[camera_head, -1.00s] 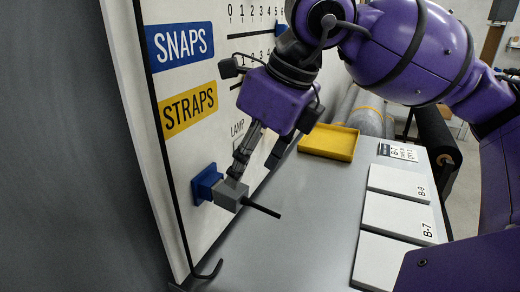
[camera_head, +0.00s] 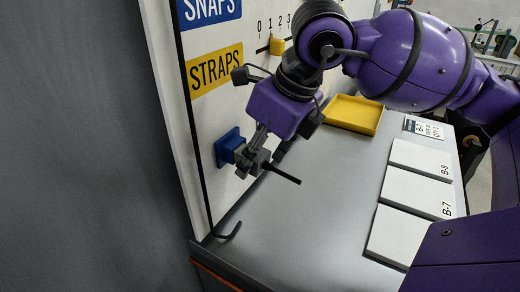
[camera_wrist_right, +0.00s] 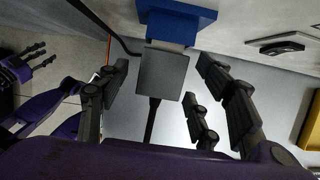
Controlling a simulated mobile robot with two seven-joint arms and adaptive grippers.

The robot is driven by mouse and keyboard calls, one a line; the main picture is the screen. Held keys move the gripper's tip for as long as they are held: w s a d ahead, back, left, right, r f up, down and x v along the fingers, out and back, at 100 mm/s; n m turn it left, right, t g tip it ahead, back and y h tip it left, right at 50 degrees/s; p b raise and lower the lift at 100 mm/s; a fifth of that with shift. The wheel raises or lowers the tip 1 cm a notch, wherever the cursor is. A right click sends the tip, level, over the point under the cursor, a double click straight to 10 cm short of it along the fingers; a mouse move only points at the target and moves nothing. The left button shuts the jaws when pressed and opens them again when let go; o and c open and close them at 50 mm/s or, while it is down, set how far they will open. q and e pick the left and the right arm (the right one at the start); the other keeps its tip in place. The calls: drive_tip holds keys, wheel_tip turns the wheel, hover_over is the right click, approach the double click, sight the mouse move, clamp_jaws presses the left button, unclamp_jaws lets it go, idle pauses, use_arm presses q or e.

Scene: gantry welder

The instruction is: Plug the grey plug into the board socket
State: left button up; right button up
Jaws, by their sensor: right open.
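The grey plug (camera_head: 259,164) is at the blue board socket (camera_head: 229,146), its black cable pointing away from the board. In the right wrist view, the plug (camera_wrist_right: 162,73) is in line with the socket (camera_wrist_right: 178,20). A short lighter grey part bridges them; I cannot tell how deep it sits. My right gripper (camera_head: 256,156) is open around the plug, and in the wrist view its fingers stand apart from the plug's sides. My left gripper (camera_wrist_right: 42,58) shows at the left of the wrist view with its fingers apart and empty; it is outside the head view.
The white board carries a blue SNAPS label (camera_head: 209,9) and a yellow STRAPS label (camera_head: 216,70). A yellow tray (camera_head: 354,114) sits at the back of the grey table (camera_head: 300,235). White panels (camera_head: 410,195) lie at the right. A black hook (camera_head: 229,232) is at the board's lower edge.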

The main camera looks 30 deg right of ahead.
drive_tip(key=c, duration=1.4)
drive_tip(key=shift+w+a+r, duration=0.1)
drive_tip(key=shift+w+a, duration=0.05)
drive_tip(key=shift+w, duration=0.2)
